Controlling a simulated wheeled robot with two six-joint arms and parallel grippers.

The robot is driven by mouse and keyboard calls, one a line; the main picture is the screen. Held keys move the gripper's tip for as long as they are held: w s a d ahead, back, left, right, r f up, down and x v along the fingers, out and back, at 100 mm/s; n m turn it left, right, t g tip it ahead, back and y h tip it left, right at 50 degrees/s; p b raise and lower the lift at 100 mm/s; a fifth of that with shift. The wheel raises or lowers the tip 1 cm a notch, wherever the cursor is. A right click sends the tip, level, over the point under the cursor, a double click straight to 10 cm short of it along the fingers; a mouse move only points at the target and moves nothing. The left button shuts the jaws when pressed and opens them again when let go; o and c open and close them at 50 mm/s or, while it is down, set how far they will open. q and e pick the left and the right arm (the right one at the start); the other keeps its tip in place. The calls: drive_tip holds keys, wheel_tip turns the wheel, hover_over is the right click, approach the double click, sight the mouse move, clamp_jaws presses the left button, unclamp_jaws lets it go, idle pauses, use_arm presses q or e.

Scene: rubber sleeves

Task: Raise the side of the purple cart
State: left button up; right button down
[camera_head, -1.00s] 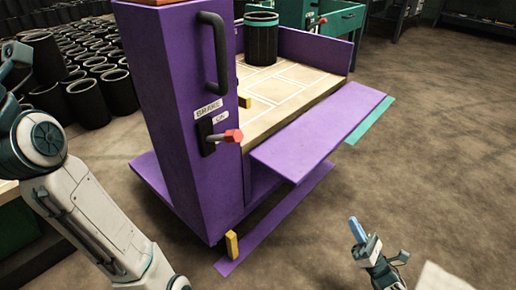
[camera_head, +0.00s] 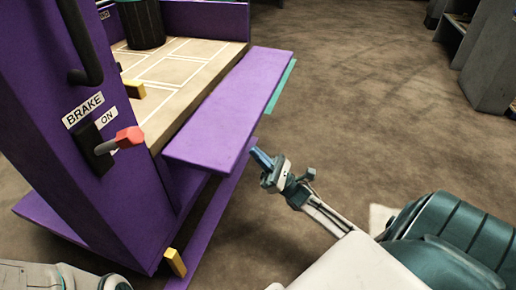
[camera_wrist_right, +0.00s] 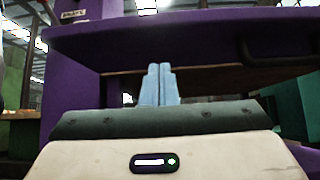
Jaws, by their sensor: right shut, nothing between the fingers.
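The purple cart (camera_head: 120,215) stands at the left in the head view, with a tall end panel, a brake lever with a red knob (camera_head: 130,137) and a label reading BRAKE ON. Its side panel (camera_head: 232,105) is folded down, sticking out flat from the edge of the tan deck (camera_head: 180,72). My right gripper (camera_head: 262,158) is shut and empty, close to the panel's outer edge near its front corner. In the right wrist view the shut blue fingertips (camera_wrist_right: 159,85) point at the purple panel (camera_wrist_right: 190,38), which spans above them. Contact cannot be told. My left gripper is out of view.
A black rubber sleeve (camera_head: 141,22) stands on the deck. Yellow blocks show at the deck edge (camera_head: 134,88) and at the cart's lower corner (camera_head: 174,262). Grey machinery (camera_head: 488,65) stands at the far right. The brown floor right of the cart is clear.

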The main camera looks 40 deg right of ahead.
wheel_tip(320, 180, up, 4)
drive_tip(key=shift+r+b, duration=0.1)
drive_tip(key=shift+b, duration=0.4)
drive_tip(key=shift+r+p, duration=0.35)
drive_tip(key=shift+p, duration=0.65)
drive_tip(key=shift+s+d+r+g+p, duration=0.1)
drive_tip(key=shift+r+g+p, duration=0.2)
drive_tip(key=shift+p, duration=0.15)
